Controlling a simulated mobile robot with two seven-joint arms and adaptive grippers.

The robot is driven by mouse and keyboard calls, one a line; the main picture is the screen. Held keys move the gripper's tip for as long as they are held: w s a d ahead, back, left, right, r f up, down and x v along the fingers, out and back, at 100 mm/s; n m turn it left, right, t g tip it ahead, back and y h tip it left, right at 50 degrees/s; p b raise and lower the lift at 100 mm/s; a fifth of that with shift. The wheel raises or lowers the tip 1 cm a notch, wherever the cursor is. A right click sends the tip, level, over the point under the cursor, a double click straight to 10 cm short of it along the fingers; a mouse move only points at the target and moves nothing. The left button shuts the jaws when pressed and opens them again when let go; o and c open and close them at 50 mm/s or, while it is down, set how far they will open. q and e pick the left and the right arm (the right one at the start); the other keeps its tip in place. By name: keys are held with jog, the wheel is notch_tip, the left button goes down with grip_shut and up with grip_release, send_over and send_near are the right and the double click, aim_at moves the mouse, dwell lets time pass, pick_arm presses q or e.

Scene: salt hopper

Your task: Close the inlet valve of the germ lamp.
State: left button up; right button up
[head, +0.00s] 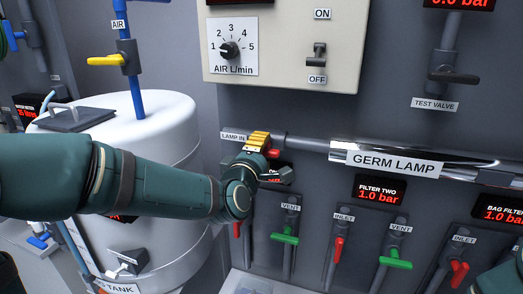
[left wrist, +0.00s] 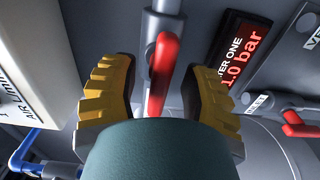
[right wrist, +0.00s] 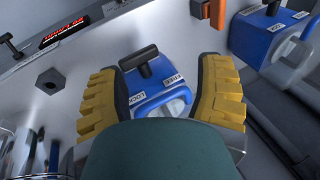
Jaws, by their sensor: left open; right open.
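The germ lamp (head: 440,165) is a shiny horizontal tube on the grey wall panel. Its inlet pipe (head: 310,144) runs left to the LAMP IN label (head: 233,136). The red valve handle (head: 273,153) on this pipe is mostly hidden behind my left gripper (head: 262,143) in the head view. In the left wrist view the red handle (left wrist: 162,72) lies roughly along the pipe, between the two yellow fingers of my open left gripper (left wrist: 160,95), with gaps on both sides. My right gripper (right wrist: 160,90) is open, with a black T-handle (right wrist: 142,63) between its fingers.
Below the lamp pipe are a green vent handle (head: 285,238) and a red inlet handle (head: 338,250). A control box (head: 285,70) is above, and a white tank (head: 150,125) is left. A blue block (right wrist: 150,95) marked LOCK and FREE is near my right gripper.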

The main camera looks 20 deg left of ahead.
pick_arm(q)
grip_shut()
